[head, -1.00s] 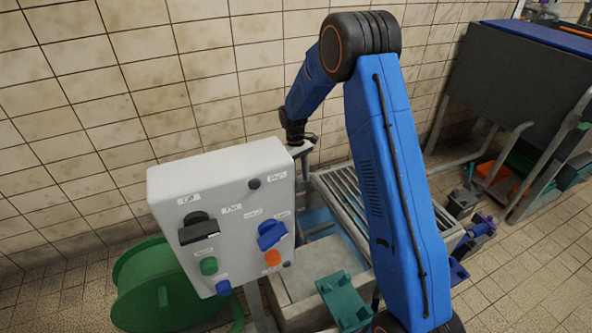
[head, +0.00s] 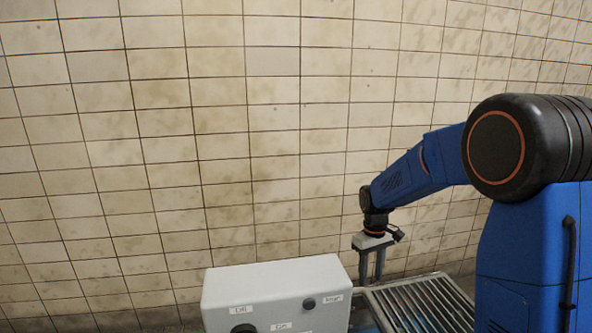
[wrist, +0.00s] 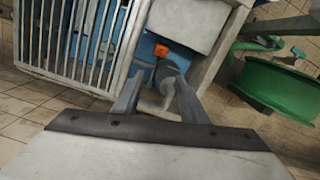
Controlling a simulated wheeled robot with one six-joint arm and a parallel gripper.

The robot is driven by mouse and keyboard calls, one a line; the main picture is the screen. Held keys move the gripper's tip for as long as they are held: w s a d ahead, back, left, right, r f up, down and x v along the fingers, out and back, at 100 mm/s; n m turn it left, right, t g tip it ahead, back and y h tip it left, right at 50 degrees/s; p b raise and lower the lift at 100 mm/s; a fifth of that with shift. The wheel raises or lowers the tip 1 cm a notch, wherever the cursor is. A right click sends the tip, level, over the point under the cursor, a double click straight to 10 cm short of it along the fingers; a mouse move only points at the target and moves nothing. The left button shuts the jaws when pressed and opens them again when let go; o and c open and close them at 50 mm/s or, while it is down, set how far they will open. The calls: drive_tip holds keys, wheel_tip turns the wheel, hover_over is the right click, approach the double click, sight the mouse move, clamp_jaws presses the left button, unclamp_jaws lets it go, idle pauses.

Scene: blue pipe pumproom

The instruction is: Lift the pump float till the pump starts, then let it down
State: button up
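My gripper (head: 372,268) points down beside the control box, above the pit area. In the wrist view its two grey fingers (wrist: 158,98) stand apart, with a gap between them. A grey rounded piece (wrist: 168,72) shows in line with that gap, below the fingers; I cannot tell its exact distance. A small orange part (wrist: 161,50) lies just beyond it, over the blue pit. I cannot tell for sure which of these is the pump float. No contact with the fingers is clear. The head view does not show the float.
The pale control box (head: 277,290) stands left of my gripper, its lower front cut off. A slatted metal grate (head: 425,305) lies to the right and also shows in the wrist view (wrist: 85,32). A green hose reel (wrist: 280,95) stands on the tiled floor. A tiled wall (head: 200,130) is behind.

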drive_tip(key=s+d+r+m+t, duration=0.1)
drive_tip(key=s+d+r+t, duration=0.1)
drive_tip(key=s+r, duration=0.7)
drive_tip(key=s+d+r+m+t, duration=0.1)
drive_tip(key=s+r+m+t, duration=0.1)
drive_tip(key=s, duration=1)
drive_tip(key=s+d+r+m+t, duration=0.1)
drive_tip(key=s+d+r+m, duration=0.1)
drive_tip(key=s, duration=1.1)
drive_tip(key=shift+s+d+r+t, duration=0.25)
drive_tip(key=shift+r+t, duration=0.1)
drive_tip(key=shift+t, duration=0.05)
